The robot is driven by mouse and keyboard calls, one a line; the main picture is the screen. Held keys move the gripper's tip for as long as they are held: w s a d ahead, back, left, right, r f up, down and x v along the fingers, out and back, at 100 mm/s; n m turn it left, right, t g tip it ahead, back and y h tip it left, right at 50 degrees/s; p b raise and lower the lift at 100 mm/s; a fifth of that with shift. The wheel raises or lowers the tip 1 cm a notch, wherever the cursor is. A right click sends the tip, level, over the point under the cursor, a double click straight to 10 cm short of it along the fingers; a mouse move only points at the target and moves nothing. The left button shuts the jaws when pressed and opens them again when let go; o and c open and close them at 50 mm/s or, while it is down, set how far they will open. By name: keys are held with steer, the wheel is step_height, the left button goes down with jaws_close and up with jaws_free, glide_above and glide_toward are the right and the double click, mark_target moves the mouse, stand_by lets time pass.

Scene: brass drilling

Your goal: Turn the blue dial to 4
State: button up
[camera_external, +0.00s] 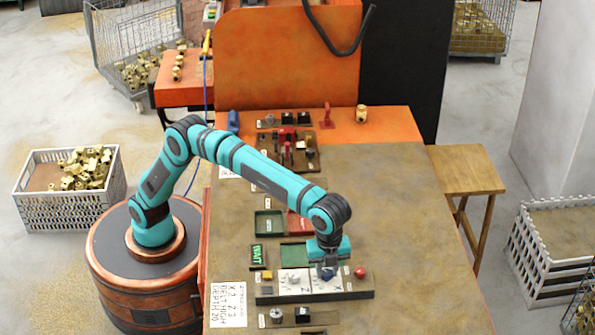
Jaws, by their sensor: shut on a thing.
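My gripper (327,270) points down over the right part of a dark control panel (345,295) near the front of the table. It is shut on a small knob there, which I take to be the blue dial. The fingers hide most of this knob, and I cannot read its setting. White plates lie under and beside the gripper; one plate (294,289) sits just to its left with a small pale knob on it. A red knob (360,272) stands just right of the gripper.
A lower panel (290,319) with a metal knob and a dark knob lies in front. A green WAIT display (257,254), green tray (269,223) and red tray (299,224) lie behind. The table's right side (415,240) is clear. A written note (229,305) lies at left.

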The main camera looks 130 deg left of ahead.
mark_target(327, 272)
stand_by(0.3)
steer(key=o, duration=1)
step_height(327, 272, up, 17)
steer(key=shift+r, duration=0.2)
stand_by(0.4)
stand_by(0.5)
